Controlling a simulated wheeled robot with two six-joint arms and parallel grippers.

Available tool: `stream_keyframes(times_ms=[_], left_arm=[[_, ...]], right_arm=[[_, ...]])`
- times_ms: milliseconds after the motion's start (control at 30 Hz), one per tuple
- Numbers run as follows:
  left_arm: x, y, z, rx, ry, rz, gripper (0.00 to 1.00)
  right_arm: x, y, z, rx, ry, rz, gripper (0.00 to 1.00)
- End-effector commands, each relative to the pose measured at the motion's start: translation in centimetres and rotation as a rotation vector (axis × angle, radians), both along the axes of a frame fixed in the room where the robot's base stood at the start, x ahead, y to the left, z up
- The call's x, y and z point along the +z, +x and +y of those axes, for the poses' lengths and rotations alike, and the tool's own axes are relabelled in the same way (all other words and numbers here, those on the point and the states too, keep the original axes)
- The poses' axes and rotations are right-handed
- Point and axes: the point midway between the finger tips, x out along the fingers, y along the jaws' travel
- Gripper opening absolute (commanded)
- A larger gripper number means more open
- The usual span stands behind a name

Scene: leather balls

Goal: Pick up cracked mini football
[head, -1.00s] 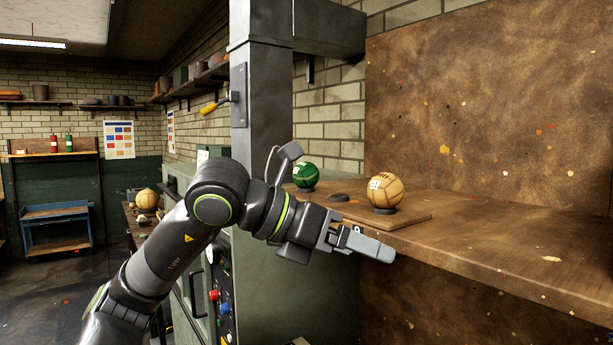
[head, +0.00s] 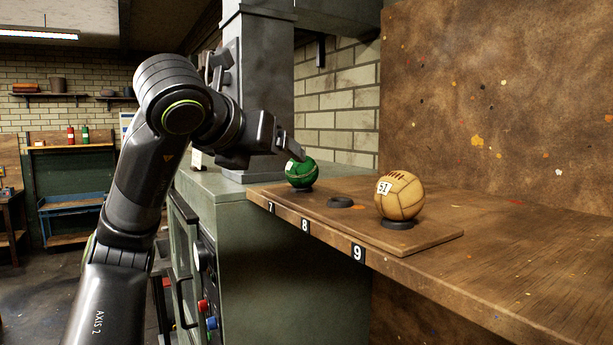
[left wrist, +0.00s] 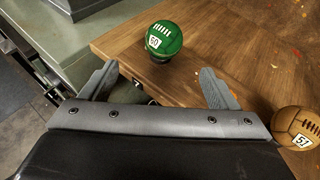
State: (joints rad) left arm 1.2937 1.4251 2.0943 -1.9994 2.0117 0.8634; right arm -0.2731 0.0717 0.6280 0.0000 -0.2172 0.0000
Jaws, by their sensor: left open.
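A green ball with white lacing and a white tag (head: 301,173) sits on a dark ring at the left end of a wooden board. It also shows in the left wrist view (left wrist: 164,38), just beyond the gap between my fingers. A tan ball with dark lacing and a tag reading 51 (head: 400,196) sits on a ring at the board's right. It shows at the right edge of the left wrist view (left wrist: 298,127). I cannot make out cracks on either. My left gripper (head: 290,146) is open and empty, near and above the green ball. My right gripper is out of view.
A grey post (head: 262,90) stands behind my left gripper.

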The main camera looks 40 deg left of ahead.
Motion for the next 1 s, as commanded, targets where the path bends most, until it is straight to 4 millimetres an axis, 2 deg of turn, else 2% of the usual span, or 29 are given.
stream_keyframes(times_ms=[33,100,200,267,367,500,600,767,1000], left_arm=[[-1.0,1.0,0.2,-0.005,-0.006,0.003,0.82],[-1.6,2.3,0.5,-0.005,-0.006,0.004,0.82],[-2.1,4.2,1.2,-0.002,-0.004,0.007,0.82],[-2.2,5.2,1.6,-0.001,-0.002,0.008,0.82],[-2.9,6.6,2.1,0.0,-0.001,0.008,0.82],[-3.4,8.1,2.4,-0.003,-0.001,0.005,0.82],[-3.7,8.5,2.6,-0.002,0.0,0.002,0.82],[-3.8,9.3,2.7,-0.003,-0.001,0.005,0.82],[-4.7,12.0,3.2,-0.004,-0.002,0.006,0.82]], right_arm=[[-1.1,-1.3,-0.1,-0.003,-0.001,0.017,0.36],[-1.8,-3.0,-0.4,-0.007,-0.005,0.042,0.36],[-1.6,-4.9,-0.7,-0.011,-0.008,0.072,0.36],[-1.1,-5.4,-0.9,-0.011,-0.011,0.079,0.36],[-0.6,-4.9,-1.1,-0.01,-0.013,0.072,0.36],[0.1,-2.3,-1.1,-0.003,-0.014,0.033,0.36],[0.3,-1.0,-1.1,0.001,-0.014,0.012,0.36],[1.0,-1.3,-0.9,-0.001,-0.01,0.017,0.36],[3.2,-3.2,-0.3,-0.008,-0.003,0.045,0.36]])
